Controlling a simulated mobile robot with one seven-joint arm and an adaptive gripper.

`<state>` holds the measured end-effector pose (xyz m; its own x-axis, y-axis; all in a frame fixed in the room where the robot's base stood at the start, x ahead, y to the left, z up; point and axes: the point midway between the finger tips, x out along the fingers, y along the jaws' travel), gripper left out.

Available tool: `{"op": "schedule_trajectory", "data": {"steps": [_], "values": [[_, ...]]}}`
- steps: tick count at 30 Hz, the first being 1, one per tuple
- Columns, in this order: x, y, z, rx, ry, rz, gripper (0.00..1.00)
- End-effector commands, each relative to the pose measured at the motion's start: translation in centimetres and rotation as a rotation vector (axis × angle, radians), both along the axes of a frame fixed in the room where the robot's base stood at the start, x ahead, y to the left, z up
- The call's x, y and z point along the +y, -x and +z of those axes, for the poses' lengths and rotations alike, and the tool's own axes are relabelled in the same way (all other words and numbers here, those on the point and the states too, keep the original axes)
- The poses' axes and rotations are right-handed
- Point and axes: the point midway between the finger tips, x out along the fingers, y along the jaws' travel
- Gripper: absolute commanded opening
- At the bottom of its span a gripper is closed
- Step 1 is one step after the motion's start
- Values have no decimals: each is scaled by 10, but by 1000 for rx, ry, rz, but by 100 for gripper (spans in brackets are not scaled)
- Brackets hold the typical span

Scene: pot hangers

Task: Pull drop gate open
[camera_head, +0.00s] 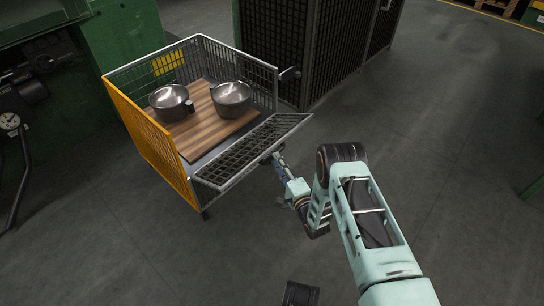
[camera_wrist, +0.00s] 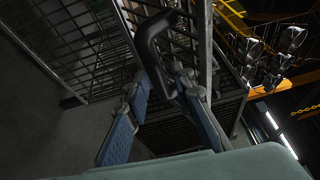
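The drop gate (camera_head: 252,152) is a grey mesh panel on the front of a wire cage cart. It leans outward from the cart, tilted partway down. My gripper (camera_head: 280,158) is at the gate's outer underside in the head view, its fingertips partly hidden by the gate. In the wrist view my gripper (camera_wrist: 162,88) has its two blue-padded fingers apart, on either side of the lower part of a black curved handle (camera_wrist: 150,42). I see a gap between fingers and handle; contact is unclear.
Inside the cart (camera_head: 152,137) two metal pots, one on the left (camera_head: 171,103) and one on the right (camera_head: 231,99), stand on a wooden board (camera_head: 205,137). A dark mesh enclosure (camera_head: 335,45) stands behind. Green machinery (camera_head: 128,45) is at left. The floor at right is clear.

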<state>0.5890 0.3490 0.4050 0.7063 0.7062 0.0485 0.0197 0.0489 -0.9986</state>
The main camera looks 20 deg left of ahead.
Motion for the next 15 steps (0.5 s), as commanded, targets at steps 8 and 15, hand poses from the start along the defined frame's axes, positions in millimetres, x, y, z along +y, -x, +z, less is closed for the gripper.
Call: {"op": "schedule_trajectory", "data": {"steps": [8,15], "values": [[29,-29,1,-3,1,1,23],[34,-34,2,0,1,-1,23]]}}
